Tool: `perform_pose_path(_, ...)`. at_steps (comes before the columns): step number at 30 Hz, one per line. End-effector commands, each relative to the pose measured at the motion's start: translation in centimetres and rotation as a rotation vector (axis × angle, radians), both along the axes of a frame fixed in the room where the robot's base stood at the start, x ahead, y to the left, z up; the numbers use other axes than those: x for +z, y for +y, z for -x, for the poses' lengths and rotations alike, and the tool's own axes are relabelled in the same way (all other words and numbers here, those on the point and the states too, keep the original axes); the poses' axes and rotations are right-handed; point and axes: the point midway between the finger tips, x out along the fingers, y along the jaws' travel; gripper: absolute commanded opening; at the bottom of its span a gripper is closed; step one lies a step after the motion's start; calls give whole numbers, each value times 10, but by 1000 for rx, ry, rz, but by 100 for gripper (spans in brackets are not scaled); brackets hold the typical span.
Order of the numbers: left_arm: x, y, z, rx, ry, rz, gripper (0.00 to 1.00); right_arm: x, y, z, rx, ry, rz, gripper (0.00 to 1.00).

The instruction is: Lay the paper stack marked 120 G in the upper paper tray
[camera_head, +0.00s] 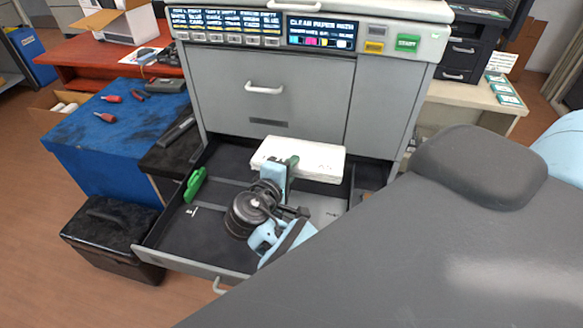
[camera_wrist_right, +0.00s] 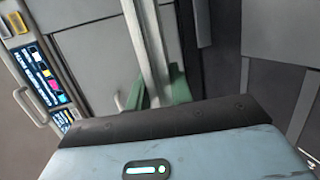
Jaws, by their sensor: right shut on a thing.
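A white paper stack (camera_head: 318,161) is held above the rear part of an open tray (camera_head: 175,235) of the grey printer. Any mark on the stack is too small to read. My right gripper (camera_head: 291,163) is shut on the stack near its middle. In the right wrist view the stack (camera_wrist_right: 154,50) shows edge-on between the green fingertips (camera_wrist_right: 158,92). My right wrist hides part of the tray. A green guide (camera_head: 195,184) stands at the tray's left side. My left gripper is not in view.
The printer's closed front (camera_head: 275,92) with a handle rises behind the open tray, under a control panel (camera_head: 320,32). A blue workbench (camera_head: 95,140) with tools and a black case (camera_head: 108,238) stand at the left. The tray's front left floor is clear.

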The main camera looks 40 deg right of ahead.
Motion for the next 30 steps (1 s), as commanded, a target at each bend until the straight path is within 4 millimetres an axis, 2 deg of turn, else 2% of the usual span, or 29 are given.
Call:
perform_pose_path(8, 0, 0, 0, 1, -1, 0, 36, -8, -3, -2, 1, 29, -36, 0)
perform_pose_path(30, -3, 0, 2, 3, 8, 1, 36, -56, -12, -10, 2, 163, -188, 0)
